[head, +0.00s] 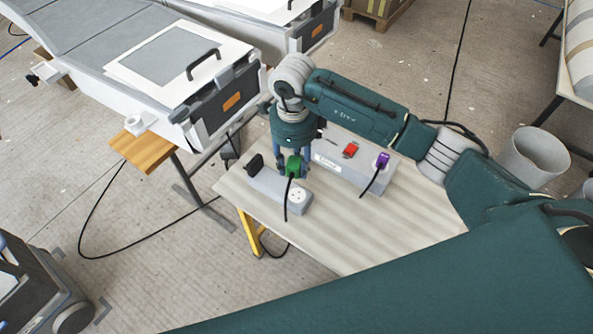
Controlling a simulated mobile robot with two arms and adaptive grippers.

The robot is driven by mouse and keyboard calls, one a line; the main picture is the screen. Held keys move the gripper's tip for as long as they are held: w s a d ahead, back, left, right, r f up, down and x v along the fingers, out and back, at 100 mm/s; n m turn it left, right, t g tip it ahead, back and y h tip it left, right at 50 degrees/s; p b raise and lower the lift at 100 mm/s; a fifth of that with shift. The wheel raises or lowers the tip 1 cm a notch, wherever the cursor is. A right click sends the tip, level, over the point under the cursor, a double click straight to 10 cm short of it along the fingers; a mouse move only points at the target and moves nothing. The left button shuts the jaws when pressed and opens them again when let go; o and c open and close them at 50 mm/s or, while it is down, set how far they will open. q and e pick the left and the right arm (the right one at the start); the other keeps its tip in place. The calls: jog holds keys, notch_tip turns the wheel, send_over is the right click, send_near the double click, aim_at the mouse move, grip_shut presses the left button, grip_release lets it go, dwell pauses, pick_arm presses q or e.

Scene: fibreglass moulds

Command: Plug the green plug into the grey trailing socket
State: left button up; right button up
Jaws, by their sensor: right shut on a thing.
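The green plug (293,166) is in the jaws of my right gripper (292,162), its dark cable hanging down in front. My right gripper points down and is shut on it. The grey trailing socket (268,186) lies on the table just below and in front. A black plug (255,164) sits at its left end, and a round white outlet at its right end is empty. The plug appears over the strip's middle to right part; I cannot tell whether it touches the strip. My left gripper is not in view.
A grey box (345,172) with a red switch (350,150) and a purple plug (382,160) stands right behind the strip. The table (350,235) is clear in front. White mould units (175,60) stand at the back left; a grey bin (533,157) stands right.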

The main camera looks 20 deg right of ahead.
aim_at(296, 175)
jog(key=f+m, duration=0.4)
jog(key=shift+s+d, duration=0.2)
jog(key=shift+s, duration=0.2)
jog(key=shift+f, duration=0.1)
jog(key=shift+f+b, duration=1.9)
jog(key=shift+f, duration=0.85)
jog(key=shift+b, duration=0.3)
jog(key=shift+f+b, duration=0.5)
jog(key=shift+f, duration=0.1)
jog(key=o, duration=1.2)
jog(key=shift+c, duration=0.2)
jog(key=shift+r, duration=0.1)
